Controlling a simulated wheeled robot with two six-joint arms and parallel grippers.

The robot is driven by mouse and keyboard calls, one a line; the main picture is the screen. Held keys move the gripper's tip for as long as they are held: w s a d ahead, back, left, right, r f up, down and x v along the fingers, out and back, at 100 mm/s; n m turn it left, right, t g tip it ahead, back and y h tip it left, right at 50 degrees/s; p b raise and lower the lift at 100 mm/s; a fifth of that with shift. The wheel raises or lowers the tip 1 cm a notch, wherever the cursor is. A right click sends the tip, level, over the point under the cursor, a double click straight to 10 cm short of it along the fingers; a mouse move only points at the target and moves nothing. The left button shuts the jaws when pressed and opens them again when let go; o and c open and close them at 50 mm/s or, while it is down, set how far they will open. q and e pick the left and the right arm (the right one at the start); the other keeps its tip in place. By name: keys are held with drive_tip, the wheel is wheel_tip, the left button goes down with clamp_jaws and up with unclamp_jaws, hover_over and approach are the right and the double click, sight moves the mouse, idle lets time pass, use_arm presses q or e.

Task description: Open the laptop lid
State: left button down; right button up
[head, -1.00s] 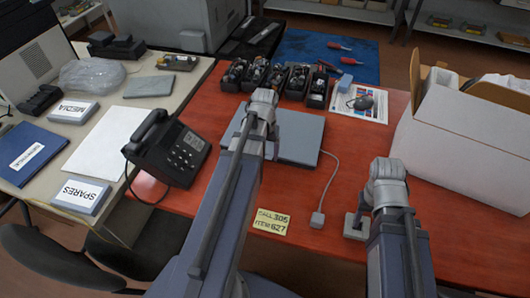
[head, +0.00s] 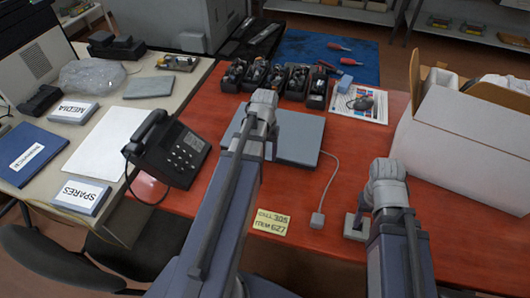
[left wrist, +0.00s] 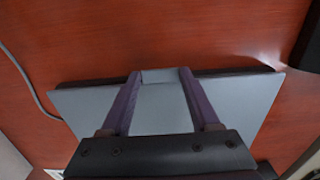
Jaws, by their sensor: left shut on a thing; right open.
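The grey laptop (head: 300,138) lies on the red-orange table and looks flat, with its lid down or nearly so. My left arm covers its left-middle part in the head view. In the left wrist view the lid (left wrist: 240,98) fills the middle, with a dark strip along its far edge. My left gripper (left wrist: 159,76) has its two fingers over the lid and is shut on it at that edge. Its fingers are hidden in the head view. My right gripper (head: 355,226) is open and empty, low over the table's front, right of the laptop.
A thin cable runs from the laptop to a small grey block (head: 317,219). A black phone (head: 170,150) stands left of the laptop. Several black bins (head: 275,80) stand behind it. A large white box (head: 465,140) is at the right. A yellow note (head: 271,222) lies in front.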

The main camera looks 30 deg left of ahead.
use_arm(q)
drive_tip(key=w+a+r+p, duration=0.1)
drive_tip(key=w+r+p, duration=0.6)
drive_tip(key=r+p, duration=0.3)
drive_tip(key=w+a+r+p, duration=0.2)
drive_tip(key=w+r+p, duration=0.6)
drive_tip(key=r+p, duration=0.2)
drive_tip(key=shift+a+r, duration=0.2)
drive_tip(key=shift+a, duration=0.05)
drive_tip(key=c, duration=1.5)
unclamp_jaws()
drive_tip(key=shift+f, duration=0.35)
drive_tip(key=shift+o, duration=0.9)
drive_tip(key=shift+f, duration=0.1)
drive_tip(key=o, duration=0.3)
drive_tip(key=shift+s+r, duration=0.25)
drive_tip(key=shift+s, duration=0.05)
drive_tip(key=o, duration=0.4)
drive_tip(key=shift+f, duration=0.1)
drive_tip(key=o, duration=0.5)
use_arm(e)
wheel_tip(320, 180, up, 20)
